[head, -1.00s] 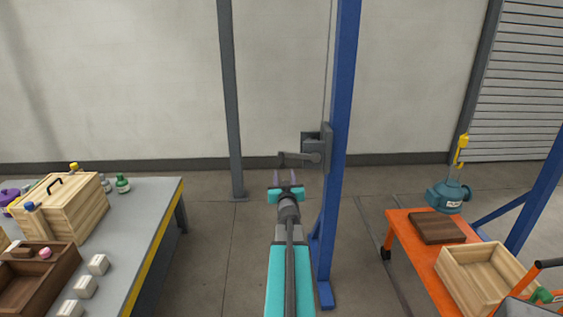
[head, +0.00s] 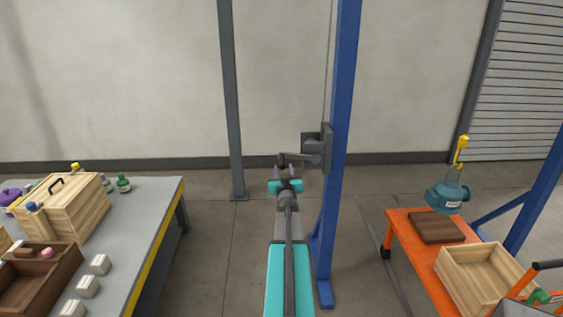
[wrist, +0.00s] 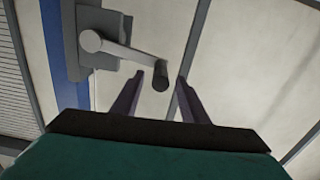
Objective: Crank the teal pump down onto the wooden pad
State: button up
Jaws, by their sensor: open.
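The teal pump (head: 446,196) hangs from a yellow hook (head: 461,150) at the right, beside and above the orange cart. My gripper (head: 284,172) is open just below the crank's end. In the wrist view the dark crank handle (wrist: 161,78) stands near and between the fingertips of my gripper (wrist: 160,78); whether it touches them I cannot tell.
The blue post (head: 340,130) rises just right of my arm. A grey bench (head: 150,205) with boxes and bottles stands at the left. The orange cart (head: 402,228) carries an open wooden crate (head: 482,262).

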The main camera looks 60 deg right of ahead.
aim_at(282, 161)
jog(key=shift+p+x, duration=1.1)
jog(key=shift+x, duration=2.65)
jog(key=shift+c, duration=0.4)
